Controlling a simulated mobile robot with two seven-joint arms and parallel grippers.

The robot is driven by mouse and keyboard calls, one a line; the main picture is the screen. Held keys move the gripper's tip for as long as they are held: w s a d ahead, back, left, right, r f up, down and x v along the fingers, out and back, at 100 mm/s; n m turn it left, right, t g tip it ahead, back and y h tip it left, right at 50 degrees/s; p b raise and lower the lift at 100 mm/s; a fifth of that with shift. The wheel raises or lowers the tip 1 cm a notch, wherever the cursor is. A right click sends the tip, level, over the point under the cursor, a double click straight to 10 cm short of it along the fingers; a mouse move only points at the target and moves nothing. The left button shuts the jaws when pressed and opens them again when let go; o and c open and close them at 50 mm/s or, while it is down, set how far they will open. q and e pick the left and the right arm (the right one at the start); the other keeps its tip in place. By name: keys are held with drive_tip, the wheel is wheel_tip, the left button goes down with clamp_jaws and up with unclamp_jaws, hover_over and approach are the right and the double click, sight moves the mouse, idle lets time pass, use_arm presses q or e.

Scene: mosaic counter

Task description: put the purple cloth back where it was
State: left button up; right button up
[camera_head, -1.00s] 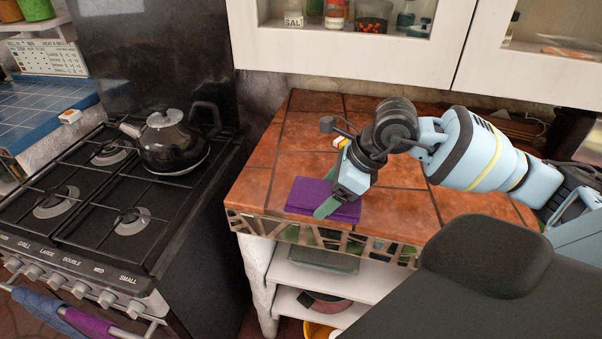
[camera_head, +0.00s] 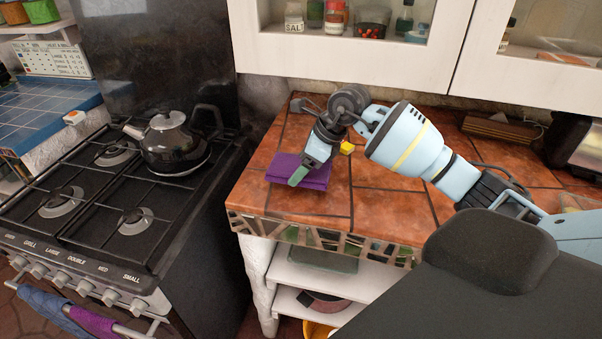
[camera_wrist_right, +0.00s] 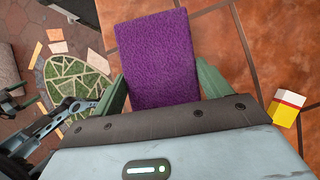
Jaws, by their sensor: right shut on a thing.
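The folded purple cloth (camera_head: 284,168) is at the left part of the tiled counter, near its front left corner. My right gripper (camera_head: 299,178) is shut on it, with a green finger on the near side. In the right wrist view the cloth (camera_wrist_right: 158,60) fills the space between the two green fingers of the gripper (camera_wrist_right: 163,82) and extends beyond them. I cannot tell whether the cloth touches the tiles or is held slightly above them.
The tiled counter (camera_head: 390,205) has bare room right of the cloth. A small yellow item (camera_head: 347,147) lies close behind my right gripper. A kettle (camera_head: 172,143) stands on the stove at left. Blue (camera_head: 45,305) and purple (camera_head: 95,322) cloths hang on the oven rail. Cabinets (camera_head: 340,58) overhang the back.

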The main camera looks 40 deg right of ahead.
drive_tip(key=shift+w, duration=0.3)
wheel_tip(320, 180, down, 3)
drive_tip(key=shift+f, duration=0.25)
drive_tip(key=shift+f, duration=0.1)
drive_tip(key=shift+f, duration=0.15)
drive_tip(key=o, duration=0.9)
drive_tip(key=shift+s+d+r, duration=0.1)
drive_tip(key=shift+d+r, duration=0.05)
drive_tip(key=shift+r, duration=0.35)
drive_tip(key=v, duration=1.1)
drive_tip(key=shift+s+r, duration=0.1)
drive_tip(key=shift+r, duration=0.1)
